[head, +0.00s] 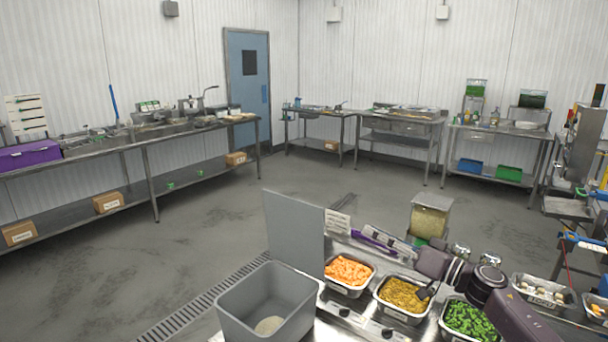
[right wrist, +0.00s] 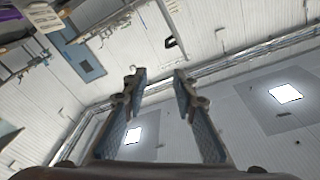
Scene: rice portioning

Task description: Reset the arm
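My right arm comes in from the lower right in the head view, over the food trays. In the right wrist view my right gripper (right wrist: 158,82) has its two fingers apart with nothing between them. That wrist camera looks up past the fingers at the wall and ceiling lights. In the head view the fingers are too small and dark to make out clearly. My left arm and gripper are not in view. A grey bin (head: 240,318) with a little rice (head: 269,325) at its bottom stands at the lower middle of the head view.
Metal trays hold orange pieces (head: 348,270), yellow-brown food (head: 403,295) and green vegetables (head: 470,321). A grey upright panel (head: 294,230) stands behind the bin. A clear container (head: 430,217) stands behind the trays. Steel tables line the walls; the middle floor (head: 290,175) is clear.

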